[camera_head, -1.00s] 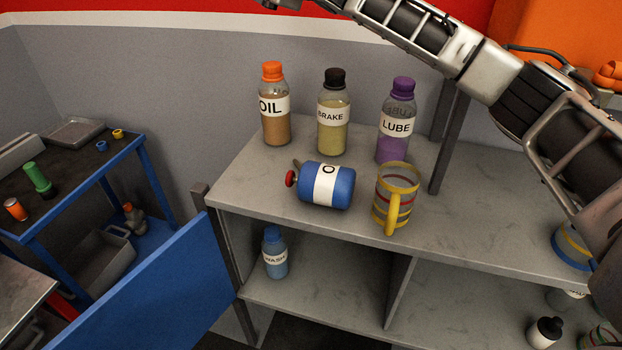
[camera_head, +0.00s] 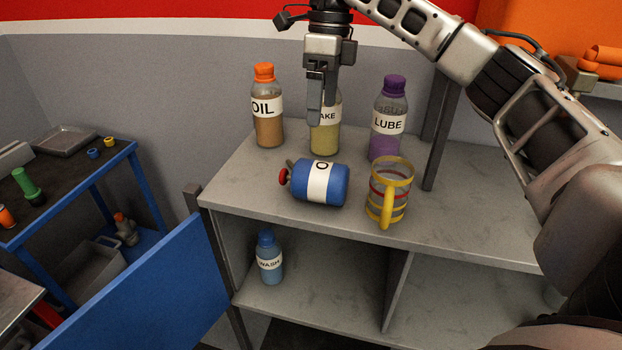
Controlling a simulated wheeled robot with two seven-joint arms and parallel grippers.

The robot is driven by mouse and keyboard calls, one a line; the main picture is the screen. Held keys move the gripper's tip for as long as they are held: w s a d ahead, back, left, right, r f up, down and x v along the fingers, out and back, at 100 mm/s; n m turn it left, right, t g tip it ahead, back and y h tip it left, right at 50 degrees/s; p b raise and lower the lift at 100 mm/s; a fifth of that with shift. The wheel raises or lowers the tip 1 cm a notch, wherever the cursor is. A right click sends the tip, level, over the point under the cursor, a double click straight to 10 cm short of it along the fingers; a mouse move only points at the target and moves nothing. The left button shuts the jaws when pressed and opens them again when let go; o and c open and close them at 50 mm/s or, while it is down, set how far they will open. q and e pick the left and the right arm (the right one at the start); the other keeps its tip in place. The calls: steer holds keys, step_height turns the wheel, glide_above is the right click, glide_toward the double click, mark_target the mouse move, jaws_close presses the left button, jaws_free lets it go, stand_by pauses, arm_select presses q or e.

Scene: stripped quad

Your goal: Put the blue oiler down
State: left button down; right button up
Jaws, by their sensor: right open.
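The blue oiler (camera_head: 338,186) lies on its side on the grey shelf top (camera_head: 250,195). It has a white band with a black "O" and a red knob at its left end. My right gripper (camera_head: 320,112) hangs pointing down above and behind the oiler, apart from it, with nothing seen in it. It covers part of the brake bottle (camera_head: 326,138). Its fingers are seen nearly edge-on. My left gripper does not show.
The orange-capped oil bottle (camera_head: 267,112) and purple lube bottle (camera_head: 388,122) stand behind the oiler. A yellow-handled striped mug (camera_head: 390,190) stands to its right. A wash bottle (camera_head: 269,258) is on the lower shelf. The shelf top's right part is clear.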

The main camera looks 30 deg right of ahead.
mark_target(322, 164)
steer(key=f+b, duration=0.1)
steer(key=f, duration=0.2)
steer(key=s+f, duration=0.1)
steer(key=f, duration=0.2)
steer(key=f+b, duration=0.1)
steer(key=f, duration=0.3)
steer(key=shift+s+a+b, duration=0.15)
steer(key=shift+a+b, duration=0.2)
steer(key=shift+a, duration=0.05)
steer(key=shift+s+a+f, duration=0.15)
steer(key=shift+a+f, duration=0.05)
steer(key=shift+f, duration=1.25)
steer(key=shift+s+a+f, duration=0.1)
steer(key=shift+a+f, duration=0.05)
steer(key=shift+f, duration=1.25)
steer(key=c, duration=1.2)
steer(key=shift+c, duration=1.2)
steer(key=shift+r, duration=0.15)
